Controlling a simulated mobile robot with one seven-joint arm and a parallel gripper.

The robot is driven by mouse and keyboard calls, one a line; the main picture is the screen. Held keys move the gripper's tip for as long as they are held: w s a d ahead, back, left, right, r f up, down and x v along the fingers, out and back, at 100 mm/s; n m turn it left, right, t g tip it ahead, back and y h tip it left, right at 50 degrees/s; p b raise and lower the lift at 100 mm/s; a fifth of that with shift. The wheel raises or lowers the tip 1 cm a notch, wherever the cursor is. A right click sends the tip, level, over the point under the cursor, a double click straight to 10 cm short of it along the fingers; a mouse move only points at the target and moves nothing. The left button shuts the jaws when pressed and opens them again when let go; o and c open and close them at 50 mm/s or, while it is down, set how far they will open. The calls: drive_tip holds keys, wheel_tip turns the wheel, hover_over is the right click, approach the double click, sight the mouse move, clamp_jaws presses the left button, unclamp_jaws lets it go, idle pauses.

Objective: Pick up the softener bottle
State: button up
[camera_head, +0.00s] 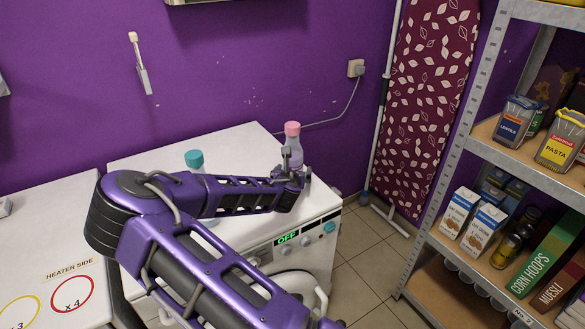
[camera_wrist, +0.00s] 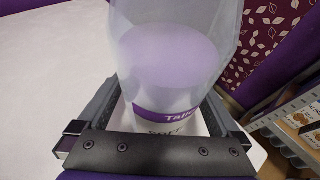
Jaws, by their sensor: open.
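The softener bottle (camera_head: 294,143), translucent with a pink cap, stands upright at the right rear of the white washing machine top. In the wrist view, the bottle (camera_wrist: 165,58) fills the middle, with purple liquid and a partly hidden purple-and-white label. My gripper (camera_head: 297,172) is open at the bottle. In the wrist view, the fingers of my gripper (camera_wrist: 160,105) lie on either side of the bottle. Whether they touch it I cannot tell. The bottle's lower part is hidden by my gripper in both views.
A second bottle with a teal cap (camera_head: 194,159) stands behind my arm, mostly hidden. The washing machine (camera_head: 230,145) has a front panel reading OFF. A stocked shelf (camera_head: 530,165) stands at the right, and an ironing board (camera_head: 425,100) leans near the wall.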

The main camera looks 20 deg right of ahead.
drive_tip(key=shift+c, duration=0.2)
clamp_jaws()
idle(0.3)
drive_tip(key=shift+r, duration=0.15)
